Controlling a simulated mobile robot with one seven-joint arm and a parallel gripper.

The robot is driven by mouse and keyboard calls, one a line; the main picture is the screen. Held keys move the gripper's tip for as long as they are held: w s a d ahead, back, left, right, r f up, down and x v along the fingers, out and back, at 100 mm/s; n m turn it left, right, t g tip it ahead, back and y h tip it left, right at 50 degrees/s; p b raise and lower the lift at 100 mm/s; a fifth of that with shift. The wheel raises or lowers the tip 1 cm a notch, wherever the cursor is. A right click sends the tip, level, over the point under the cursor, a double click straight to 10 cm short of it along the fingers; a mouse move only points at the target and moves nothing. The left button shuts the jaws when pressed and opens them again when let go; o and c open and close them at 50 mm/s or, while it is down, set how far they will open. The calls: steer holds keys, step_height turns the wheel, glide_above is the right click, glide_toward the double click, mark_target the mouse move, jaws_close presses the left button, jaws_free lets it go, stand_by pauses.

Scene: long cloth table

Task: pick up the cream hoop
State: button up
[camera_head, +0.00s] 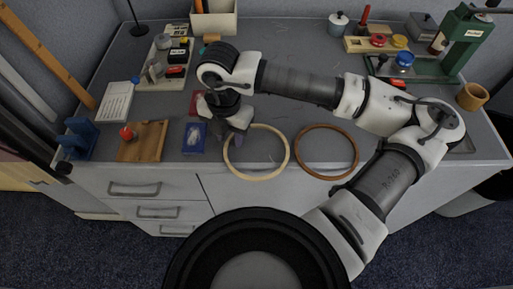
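The cream hoop (257,178) lies near the front edge of the grey table. Its front part reaches the table's edge. A brown hoop (326,174) of similar size lies just to its right, apart from it. My gripper (240,140) points down over the upper left part of the cream hoop and hides a little of its rim. The fingers are small and dark, partly hidden under the wrist. I cannot tell whether they are open or shut, or whether they touch the hoop.
A blue packet (194,138) lies left of my gripper, with a wooden board (142,141) and a blue stand (80,136) farther left. A tray (165,62) of small items stands at the back left. A green press (462,40) stands back right.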

steer(key=shift+f+b, duration=0.15)
steer(key=shift+b, duration=0.15)
jaws_close()
stand_by(0.5)
